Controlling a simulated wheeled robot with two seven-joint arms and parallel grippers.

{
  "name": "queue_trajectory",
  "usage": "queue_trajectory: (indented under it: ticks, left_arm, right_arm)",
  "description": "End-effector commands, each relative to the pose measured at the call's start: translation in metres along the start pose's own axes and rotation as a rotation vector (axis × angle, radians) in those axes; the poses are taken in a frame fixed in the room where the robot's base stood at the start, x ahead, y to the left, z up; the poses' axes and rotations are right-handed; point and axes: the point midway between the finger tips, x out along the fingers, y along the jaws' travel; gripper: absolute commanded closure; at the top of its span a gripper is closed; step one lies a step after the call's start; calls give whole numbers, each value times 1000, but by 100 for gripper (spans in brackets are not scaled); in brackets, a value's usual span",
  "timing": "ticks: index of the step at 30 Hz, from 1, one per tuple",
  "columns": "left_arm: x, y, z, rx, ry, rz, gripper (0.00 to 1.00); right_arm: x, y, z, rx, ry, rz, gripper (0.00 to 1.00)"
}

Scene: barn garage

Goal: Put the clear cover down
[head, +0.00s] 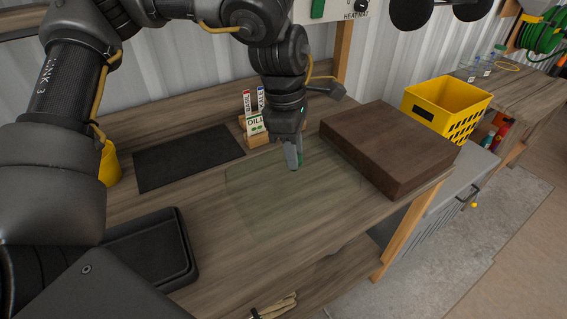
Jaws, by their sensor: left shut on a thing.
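The clear cover (270,205) is a faint, see-through greenish sheet over the front middle of the wooden bench (200,210). Its edges are hard to make out. My left gripper (293,163) points down at the cover's far part and is shut on it, with a small green piece showing beside the fingers. I cannot tell whether the cover touches the bench or hangs slightly above it. My right gripper is not in view.
A dark mat (187,158) and a seed packet holder (255,138) are behind the cover. A brown block (385,140) stands close on its right and a black tray (155,250) on its left. A yellow crate (440,105) is beyond the block.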

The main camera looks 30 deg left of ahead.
Motion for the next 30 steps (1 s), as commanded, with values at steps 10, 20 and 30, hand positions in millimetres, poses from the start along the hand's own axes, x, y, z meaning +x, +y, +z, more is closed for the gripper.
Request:
queue_trajectory:
  ticks: [10, 20, 30]
  left_arm:
    - [26, 16, -22, 0, -2, 2, 100]
    - [49, 20, -33, 0, 2, -2, 100]
    - [64, 21, -34, 0, -1, 3, 100]
  right_arm:
    - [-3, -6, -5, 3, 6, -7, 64]
    - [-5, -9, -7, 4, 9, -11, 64]
    - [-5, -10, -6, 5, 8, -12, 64]
